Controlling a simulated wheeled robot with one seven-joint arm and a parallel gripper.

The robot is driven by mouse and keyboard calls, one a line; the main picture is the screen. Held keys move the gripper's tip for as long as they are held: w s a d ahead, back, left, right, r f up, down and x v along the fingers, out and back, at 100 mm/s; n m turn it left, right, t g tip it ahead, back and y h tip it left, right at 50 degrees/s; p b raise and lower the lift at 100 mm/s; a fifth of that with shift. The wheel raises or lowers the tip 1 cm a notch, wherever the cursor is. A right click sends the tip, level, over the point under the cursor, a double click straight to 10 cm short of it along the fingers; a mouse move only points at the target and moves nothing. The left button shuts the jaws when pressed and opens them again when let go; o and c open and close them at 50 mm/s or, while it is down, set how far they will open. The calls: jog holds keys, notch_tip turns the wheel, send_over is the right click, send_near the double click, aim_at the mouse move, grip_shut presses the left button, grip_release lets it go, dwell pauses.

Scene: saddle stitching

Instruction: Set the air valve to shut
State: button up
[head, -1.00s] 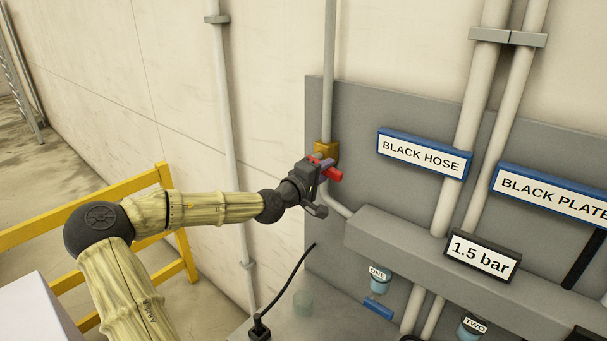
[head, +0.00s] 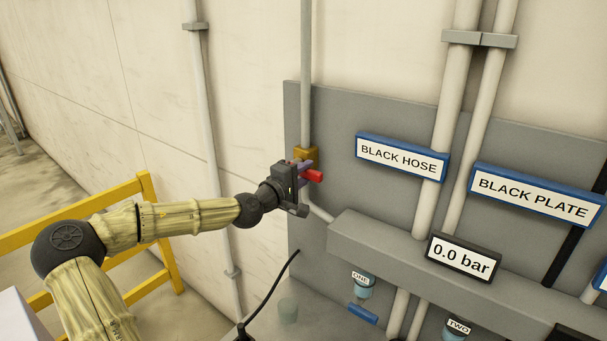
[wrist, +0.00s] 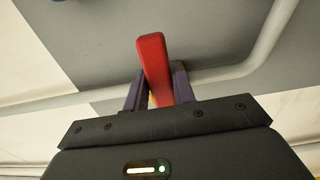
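The air valve has a brass body (head: 305,153) on the vertical pipe at the left edge of the grey panel. Its red handle (head: 315,176) points to the right, across the pipe. In the wrist view the red handle (wrist: 154,66) stands slightly tilted between my gripper's two purple fingers (wrist: 160,88). My gripper (head: 304,174) is shut on the handle, one finger on each side, with only a narrow gap showing low beside it. The pressure display (head: 464,258) reads 0.0 bar.
A grey ledge (head: 385,243) juts out right of the valve, with blue-framed signs BLACK HOSE (head: 402,157) and BLACK PLATE (head: 535,195) above. A yellow railing (head: 160,230) stands behind my arm. A black cable (head: 272,290) rises below the gripper.

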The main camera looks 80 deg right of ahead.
jog(key=o, duration=0.3)
jog(key=shift+w, duration=0.1)
jog(key=shift+o, duration=0.2)
jog(key=shift+w+a+f+b, duration=0.1)
jog(key=shift+w+a+b, duration=0.2)
jog(key=shift+a+b, duration=0.1)
jog(key=b+v, duration=0.5)
jog(key=v, duration=1.1)
jog(key=shift+a+b, duration=0.25)
jog(key=shift+b, duration=0.05)
